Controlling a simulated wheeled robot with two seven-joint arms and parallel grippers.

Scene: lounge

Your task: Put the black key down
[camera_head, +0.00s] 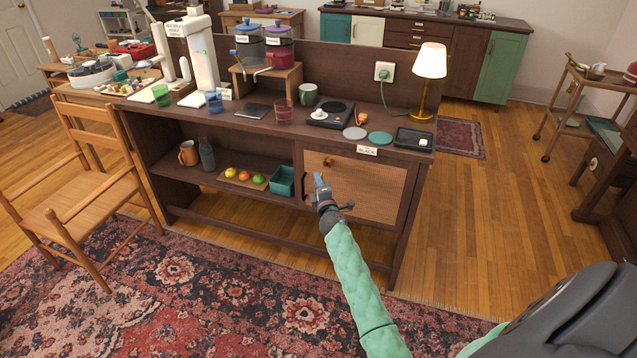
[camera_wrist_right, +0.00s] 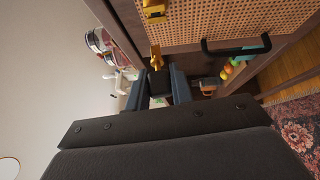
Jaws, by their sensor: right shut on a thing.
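My right gripper (camera_head: 320,181) is held in front of the woven-front cabinet door (camera_head: 370,188). In the right wrist view its two dark fingers are shut on a black block-like piece (camera_wrist_right: 160,83), which appears to be the black key. A brass-coloured part (camera_wrist_right: 155,58) shows just beyond it; I cannot tell whether it belongs to the key or to the door. A brass fitting (camera_head: 328,162) sits on the door's upper left. My left gripper is not in view.
The sideboard top (camera_head: 235,117) holds cups, a hot plate (camera_head: 333,112), two round coasters, a black tray (camera_head: 413,139) and a lit lamp (camera_head: 430,65). A teal bin (camera_head: 283,181) and fruit stand on the open shelf. A wooden chair (camera_head: 85,170) stands at left.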

